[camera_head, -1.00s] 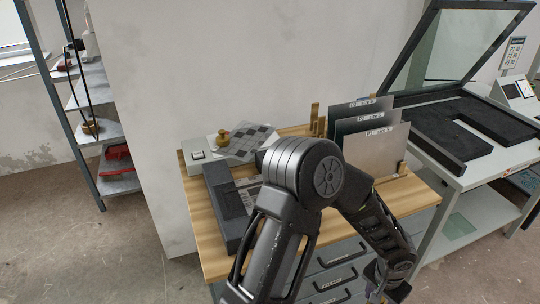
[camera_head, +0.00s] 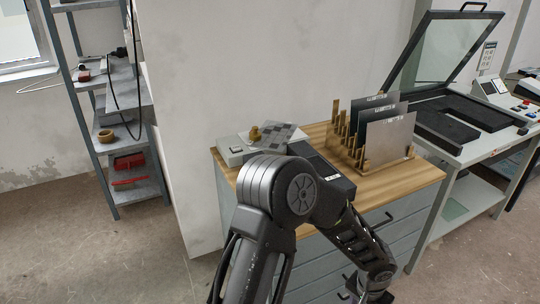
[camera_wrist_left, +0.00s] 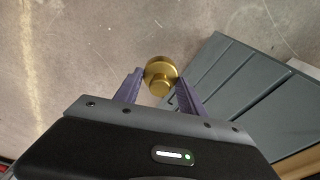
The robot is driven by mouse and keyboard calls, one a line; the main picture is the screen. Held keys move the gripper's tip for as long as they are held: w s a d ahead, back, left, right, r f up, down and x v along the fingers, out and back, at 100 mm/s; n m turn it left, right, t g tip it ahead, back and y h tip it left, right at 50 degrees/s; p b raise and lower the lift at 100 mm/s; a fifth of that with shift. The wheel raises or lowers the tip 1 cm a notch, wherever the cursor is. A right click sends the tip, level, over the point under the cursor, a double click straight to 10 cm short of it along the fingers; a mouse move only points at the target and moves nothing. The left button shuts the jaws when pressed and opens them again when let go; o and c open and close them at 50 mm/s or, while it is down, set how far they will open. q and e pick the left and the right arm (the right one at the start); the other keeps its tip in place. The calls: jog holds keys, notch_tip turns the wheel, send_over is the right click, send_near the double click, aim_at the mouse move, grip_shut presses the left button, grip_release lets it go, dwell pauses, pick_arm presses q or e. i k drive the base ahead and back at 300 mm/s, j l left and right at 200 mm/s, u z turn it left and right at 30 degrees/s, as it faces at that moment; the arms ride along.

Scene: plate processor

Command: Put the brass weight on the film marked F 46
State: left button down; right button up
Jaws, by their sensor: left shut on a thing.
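The brass weight (camera_wrist_left: 160,72), round with a smaller knob, is between the fingertips of my left gripper (camera_wrist_left: 160,85) in the left wrist view, held over the floor beside a grey drawer front. In the head view my left gripper (camera_head: 372,292) is low at the bottom edge, in front of the bench, and the weight cannot be made out there. A checkered sheet (camera_head: 282,138) lies at the back left of the bench with a small brass-coloured object (camera_head: 255,134) at its left edge. I cannot read any F 46 mark. My right gripper is not in view.
A wooden rack (camera_head: 372,165) holds upright dark and grey plates on the bench top (camera_head: 415,178). An exposure unit with a raised glass lid (camera_head: 435,52) stands right; shelves (camera_head: 138,190) stand left.

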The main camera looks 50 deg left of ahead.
aim_at(292, 130)
jog(key=z, duration=1.5)
jog(key=k+j, duration=2.7)
jog(key=k, duration=0.15)
